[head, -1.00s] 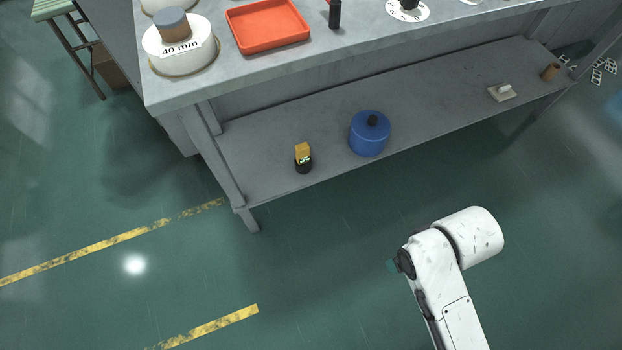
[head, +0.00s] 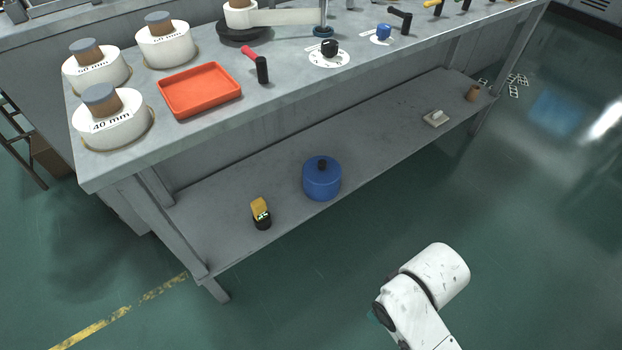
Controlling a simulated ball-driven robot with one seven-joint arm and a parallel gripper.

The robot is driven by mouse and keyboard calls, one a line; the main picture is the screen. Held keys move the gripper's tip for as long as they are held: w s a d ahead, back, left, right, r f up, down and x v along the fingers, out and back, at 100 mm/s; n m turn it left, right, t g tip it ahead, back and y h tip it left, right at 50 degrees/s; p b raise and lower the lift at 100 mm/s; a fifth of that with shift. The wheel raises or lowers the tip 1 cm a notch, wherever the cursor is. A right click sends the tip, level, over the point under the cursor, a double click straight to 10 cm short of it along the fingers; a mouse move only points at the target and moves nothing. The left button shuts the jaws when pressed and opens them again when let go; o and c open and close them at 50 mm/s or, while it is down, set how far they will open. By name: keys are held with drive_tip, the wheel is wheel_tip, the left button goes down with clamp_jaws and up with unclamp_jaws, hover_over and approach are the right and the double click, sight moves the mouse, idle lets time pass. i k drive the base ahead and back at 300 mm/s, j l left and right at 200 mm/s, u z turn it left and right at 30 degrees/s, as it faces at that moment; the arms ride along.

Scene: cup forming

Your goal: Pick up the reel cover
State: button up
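A blue round cover with a black knob on top (head: 322,180), which looks like the reel cover, stands upright on the lower shelf of the workbench, near the shelf's front edge. It is fully in view and nothing touches it. Only a white part of my arm shows at the lower right, in front of the shelf and apart from the cover. My gripper is not in view.
A yellow and black device (head: 261,214) stands left of the cover. A small block (head: 436,119) lies farther right. The shelf's middle is clear.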

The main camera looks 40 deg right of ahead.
sight(321, 174)
drive_tip(key=i+l, duration=0.3)
drive_tip(key=l, duration=0.15)
drive_tip(key=i+l, duration=0.25)
drive_tip(key=l, duration=0.15)
drive_tip(key=i+l, duration=0.3)
drive_tip(key=l, duration=0.15)
